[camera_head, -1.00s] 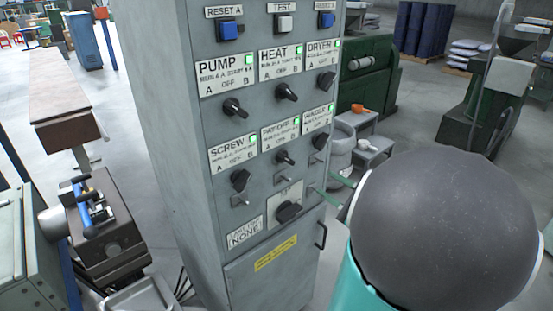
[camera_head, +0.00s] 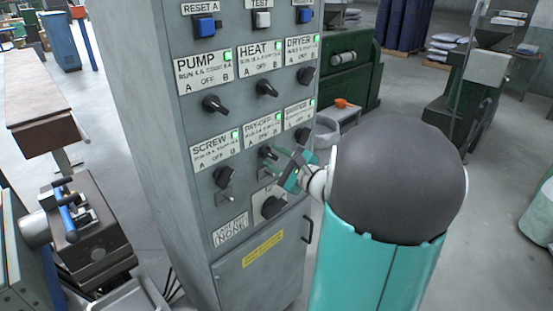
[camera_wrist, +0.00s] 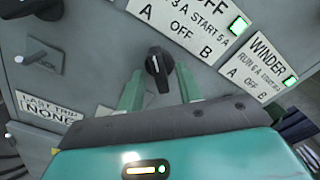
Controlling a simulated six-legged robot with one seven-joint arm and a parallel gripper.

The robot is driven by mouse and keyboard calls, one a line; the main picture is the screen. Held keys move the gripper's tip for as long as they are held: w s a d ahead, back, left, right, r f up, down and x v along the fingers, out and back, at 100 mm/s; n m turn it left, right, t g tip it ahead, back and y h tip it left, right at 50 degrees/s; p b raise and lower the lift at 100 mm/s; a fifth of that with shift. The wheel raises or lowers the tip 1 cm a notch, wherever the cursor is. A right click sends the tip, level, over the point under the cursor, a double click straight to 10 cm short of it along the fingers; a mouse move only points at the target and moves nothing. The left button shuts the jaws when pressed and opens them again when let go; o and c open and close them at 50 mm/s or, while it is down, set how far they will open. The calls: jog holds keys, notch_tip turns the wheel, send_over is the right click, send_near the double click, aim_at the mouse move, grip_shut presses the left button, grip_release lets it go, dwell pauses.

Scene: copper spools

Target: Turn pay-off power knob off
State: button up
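The pay-off knob (camera_head: 268,153) is a black rotary switch on the grey cabinet, below the PAY-OFF label (camera_head: 263,127) marked A, OFF, B. The green light beside the label is lit. My gripper (camera_head: 281,167) is at this knob, coming from the right. In the wrist view the knob (camera_wrist: 158,68) is between the two green fingers of my gripper (camera_wrist: 159,88), and gaps show on both sides. The fingers are open; whether their tips reach past the knob's face I cannot tell. The knob's white mark lies near its middle, toward the label.
The cabinet also bears the screw knob (camera_head: 226,177), the winder knob (camera_head: 303,134) and a larger knob (camera_head: 273,206) below. A small toggle switch shows left of my gripper (camera_wrist: 35,55). A door handle (camera_head: 308,229) sticks out lower right.

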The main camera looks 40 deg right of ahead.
jog(key=shift+c, duration=0.3)
grip_shut()
jog(key=m, duration=0.4)
jog(key=shift+m, duration=2.4)
jog(key=shift+o, duration=0.3)
grip_release()
